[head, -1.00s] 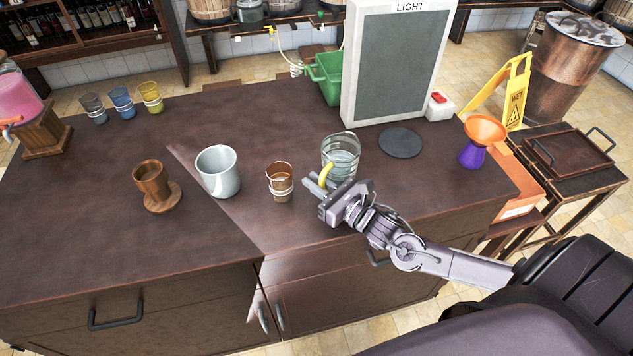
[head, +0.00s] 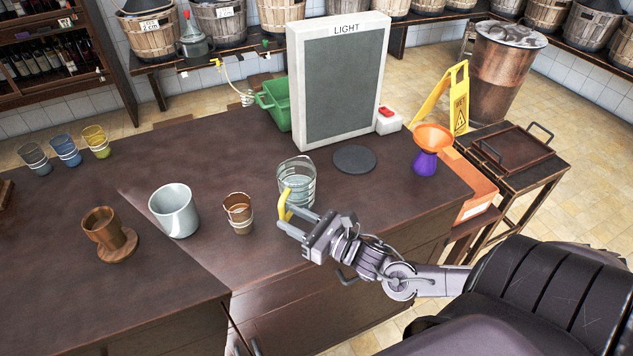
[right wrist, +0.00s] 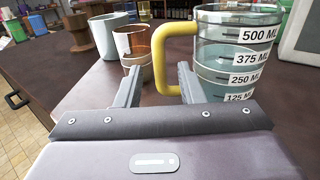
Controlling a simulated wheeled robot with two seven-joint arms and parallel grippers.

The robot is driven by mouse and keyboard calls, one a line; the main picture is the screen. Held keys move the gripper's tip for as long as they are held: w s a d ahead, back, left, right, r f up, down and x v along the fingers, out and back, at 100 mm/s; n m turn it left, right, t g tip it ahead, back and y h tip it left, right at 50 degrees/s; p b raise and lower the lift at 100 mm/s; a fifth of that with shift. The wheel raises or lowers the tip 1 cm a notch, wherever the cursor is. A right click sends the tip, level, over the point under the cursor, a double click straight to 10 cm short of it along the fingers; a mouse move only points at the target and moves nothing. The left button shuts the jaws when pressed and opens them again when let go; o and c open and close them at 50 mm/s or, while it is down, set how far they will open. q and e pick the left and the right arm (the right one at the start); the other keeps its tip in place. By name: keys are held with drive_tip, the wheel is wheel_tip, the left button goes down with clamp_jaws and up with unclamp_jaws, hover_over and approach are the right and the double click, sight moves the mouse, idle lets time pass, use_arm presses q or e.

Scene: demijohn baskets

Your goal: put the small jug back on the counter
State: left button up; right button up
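The small jug (head: 297,183) is clear glass with a yellow handle and stands upright on the dark wooden counter (head: 150,265) near its front edge. In the right wrist view the jug (right wrist: 240,50) shows measure marks up to 500 ML and some pale liquid. My right gripper (head: 286,217) is at the handle, low over the counter. In the right wrist view its two fingers (right wrist: 158,88) are apart, with the yellow handle in front of and between them and a gap visible. My left gripper is not in view.
Left of the jug stand a brown-banded glass (head: 238,215), a grey-white mug (head: 174,212) and a wooden cup (head: 104,230). Behind are a black disc (head: 355,159) and a LIGHT panel (head: 342,85). A purple-orange funnel (head: 429,150) stands at the right.

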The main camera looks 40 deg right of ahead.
drive_tip(key=v, duration=0.6)
drive_tip(key=shift+s+d, duration=0.1)
drive_tip(key=shift+s, duration=0.25)
